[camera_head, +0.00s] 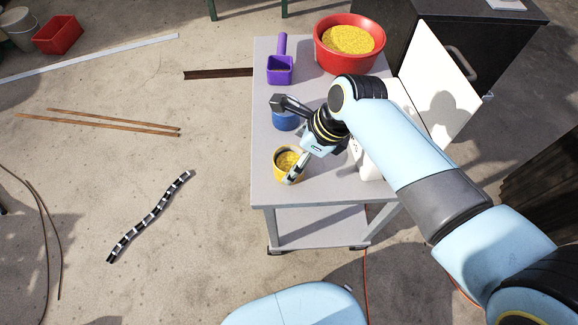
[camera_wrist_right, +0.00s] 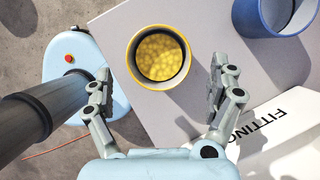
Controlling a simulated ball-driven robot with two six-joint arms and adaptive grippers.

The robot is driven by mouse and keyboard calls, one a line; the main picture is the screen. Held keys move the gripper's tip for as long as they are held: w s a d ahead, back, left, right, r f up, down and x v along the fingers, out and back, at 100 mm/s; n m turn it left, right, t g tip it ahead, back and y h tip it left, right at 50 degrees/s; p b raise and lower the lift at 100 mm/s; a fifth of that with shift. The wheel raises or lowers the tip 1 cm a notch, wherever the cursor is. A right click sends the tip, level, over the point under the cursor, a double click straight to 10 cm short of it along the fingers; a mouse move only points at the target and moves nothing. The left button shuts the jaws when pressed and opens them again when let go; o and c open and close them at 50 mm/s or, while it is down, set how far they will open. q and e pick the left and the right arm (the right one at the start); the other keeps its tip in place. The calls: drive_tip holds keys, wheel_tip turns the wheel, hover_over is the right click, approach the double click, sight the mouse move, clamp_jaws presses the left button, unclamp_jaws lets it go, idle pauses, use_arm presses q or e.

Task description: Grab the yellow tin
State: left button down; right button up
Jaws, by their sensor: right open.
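The yellow tin (camera_head: 277,165) stands upright near the front left of the grey cart top, with yellow contents inside. In the right wrist view the tin (camera_wrist_right: 133,75) sits between and beyond the fingers. My right gripper (camera_head: 283,140) is open and over the tin, one finger in front of part of it in the head view. In the wrist view the right gripper (camera_wrist_right: 162,92) has its fingers spread on either side of the tin, with gaps on both sides. It holds nothing. My left gripper is not in view.
A blue tin (camera_head: 285,122) stands just behind the yellow one. A purple scoop (camera_head: 280,70) and a red bowl (camera_head: 323,55) of yellow material are at the back of the cart (camera_head: 263,185). A white box (camera_head: 440,85) with an open lid is on the right.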

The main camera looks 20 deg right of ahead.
sight(284, 169)
drive_tip(key=b+x, duration=0.1)
drive_tip(key=x, duration=0.4)
drive_tip(key=c, duration=1.4)
